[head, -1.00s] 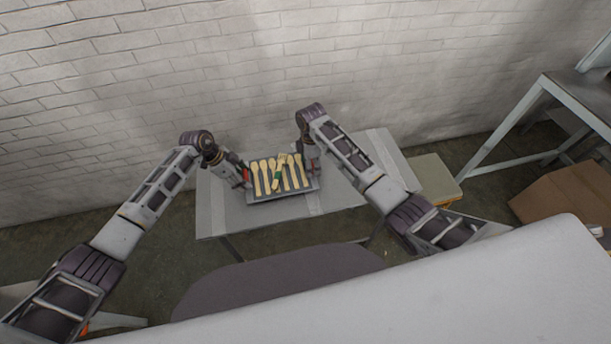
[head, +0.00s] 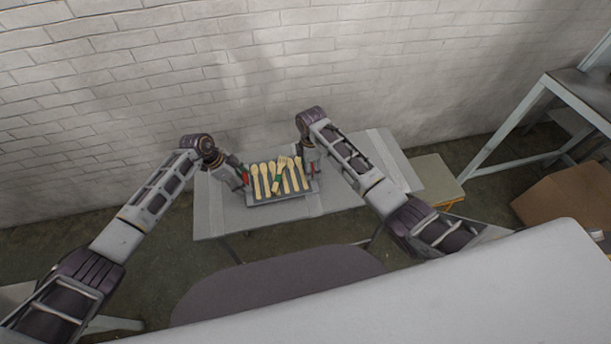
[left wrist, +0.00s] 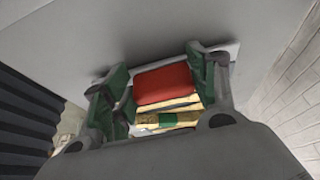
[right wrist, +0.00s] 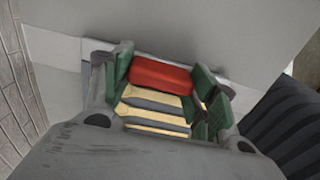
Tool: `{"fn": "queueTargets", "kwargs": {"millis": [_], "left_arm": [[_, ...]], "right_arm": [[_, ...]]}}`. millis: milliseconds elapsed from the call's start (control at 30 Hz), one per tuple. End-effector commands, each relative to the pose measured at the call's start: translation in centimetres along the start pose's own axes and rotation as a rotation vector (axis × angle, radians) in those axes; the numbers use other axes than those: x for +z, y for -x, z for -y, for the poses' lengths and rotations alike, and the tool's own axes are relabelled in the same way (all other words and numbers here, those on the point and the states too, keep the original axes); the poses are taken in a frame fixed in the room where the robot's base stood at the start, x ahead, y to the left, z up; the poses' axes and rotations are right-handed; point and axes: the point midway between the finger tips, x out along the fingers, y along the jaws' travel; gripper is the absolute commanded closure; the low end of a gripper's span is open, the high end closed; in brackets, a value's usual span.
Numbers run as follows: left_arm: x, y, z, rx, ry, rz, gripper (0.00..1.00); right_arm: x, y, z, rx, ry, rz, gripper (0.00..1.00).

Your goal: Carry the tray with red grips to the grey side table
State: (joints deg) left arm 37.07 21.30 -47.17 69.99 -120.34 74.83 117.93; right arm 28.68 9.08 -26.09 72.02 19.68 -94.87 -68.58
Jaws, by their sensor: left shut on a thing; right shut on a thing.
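The dark grey tray (head: 284,198) holds several wooden spoons (head: 266,180), one with a green band (head: 277,181). It is over the grey side table (head: 218,222); whether it touches the top I cannot tell. My left gripper (head: 243,180) is shut on the tray's left red grip, which shows between its green-padded fingers in the left wrist view (left wrist: 164,84). My right gripper (right wrist: 161,80) is shut on the other red grip (right wrist: 160,73), at the tray's right end. In the head view the right fingers are mostly hidden by the arm.
A white brick wall (head: 250,70) stands close behind the table. A pale box (head: 436,180) is right of the table, with a brown carton (head: 565,195) and a metal-framed bench (head: 510,125) further right. The table's front left and right parts are clear.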

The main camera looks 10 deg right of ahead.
Motion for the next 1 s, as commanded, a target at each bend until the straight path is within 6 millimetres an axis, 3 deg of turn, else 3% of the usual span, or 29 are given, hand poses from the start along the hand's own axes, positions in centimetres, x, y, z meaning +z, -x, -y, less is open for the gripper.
{"fn": "queueTargets", "kwargs": {"millis": [367,400,533,1000], "left_arm": [[0.37,-0.77,0.02,0.0,0.001,0.001,0.75],[0.37,-0.71,0.0,0.0,0.001,0.001,0.36],[0.33,-0.67,0.0,0.0,0.001,0.001,0.2],[0.31,-0.36,0.04,-0.001,0.0,0.0,0.2]], "right_arm": [[0.04,-0.82,-0.04,0.001,-0.001,0.0,0.75],[0.05,-0.76,-0.02,0.0,-0.001,0.001,0.36],[0.04,-0.72,-0.01,0.0,-0.001,0.0,0.2],[0.0,-0.72,0.0,0.0,0.0,0.0,0.2]]}}
